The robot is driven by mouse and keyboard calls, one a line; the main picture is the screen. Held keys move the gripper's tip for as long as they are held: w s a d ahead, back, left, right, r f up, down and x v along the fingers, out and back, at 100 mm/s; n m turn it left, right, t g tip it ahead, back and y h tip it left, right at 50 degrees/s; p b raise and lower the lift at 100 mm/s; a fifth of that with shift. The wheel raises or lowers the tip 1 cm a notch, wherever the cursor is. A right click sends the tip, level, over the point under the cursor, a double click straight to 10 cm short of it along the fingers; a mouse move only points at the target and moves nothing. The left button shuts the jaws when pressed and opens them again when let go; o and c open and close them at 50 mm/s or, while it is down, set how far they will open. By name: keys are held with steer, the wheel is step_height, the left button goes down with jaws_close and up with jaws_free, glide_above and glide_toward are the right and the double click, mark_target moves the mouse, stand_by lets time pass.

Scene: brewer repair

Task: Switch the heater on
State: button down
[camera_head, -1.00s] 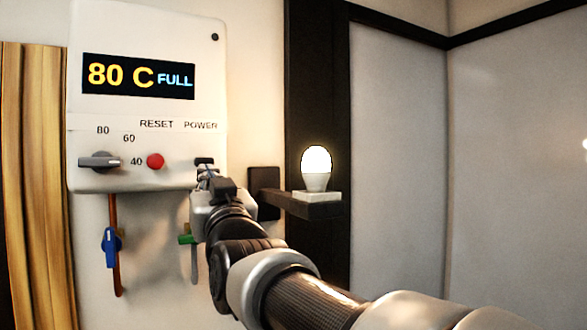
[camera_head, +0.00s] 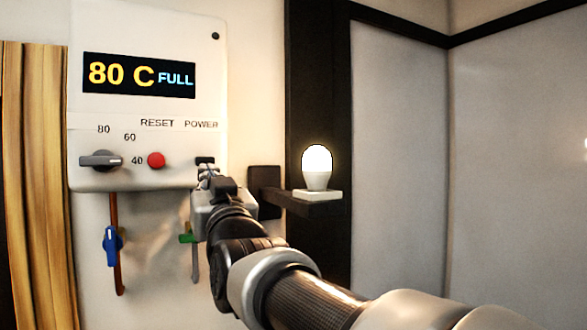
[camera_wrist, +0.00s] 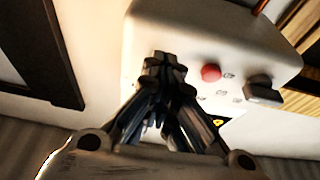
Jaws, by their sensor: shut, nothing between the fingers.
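The white heater (camera_head: 140,60) hangs on the wall at the left in the head view. Its display (camera_head: 139,75) is lit and reads "80 C FULL". The dark power switch (camera_head: 205,160) sits under the POWER label, partly hidden by my gripper. My gripper (camera_head: 206,170) is shut and empty, its tips at or just below the switch; I cannot tell whether they touch it. In the wrist view the shut fingers (camera_wrist: 165,62) point at the heater's front (camera_wrist: 185,25) and cover the switch. A red reset button (camera_head: 156,160) and a grey temperature knob (camera_head: 100,160) are to its left.
Pipes with a blue valve handle (camera_head: 113,246) and a green valve handle (camera_head: 187,238) hang under the heater. A glowing bulb (camera_head: 316,165) stands on a small dark shelf (camera_head: 310,207) right of my gripper. A wooden panel (camera_head: 37,180) is at the left.

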steer(key=shift+w+a+r+p, duration=0.2)
steer(key=shift+w+p, duration=0.1)
steer(key=shift+p, duration=0.1)
steer(key=shift+f, duration=0.2)
stand_by(0.3)
steer(key=b, duration=0.1)
steer(key=f+b, duration=0.1)
steer(key=b, duration=0.1)
steer(key=shift+s+d+f, duration=0.15)
steer(key=shift+s+f, duration=0.05)
steer(key=shift+s, duration=0.05)
steer(key=shift+b, duration=0.35)
steer(key=s+d+b, duration=0.3)
steer(key=s+d, duration=0.1)
steer(key=s, duration=0.2)
steer(key=shift+s+r, duration=0.25)
steer(key=shift+w, duration=0.1)
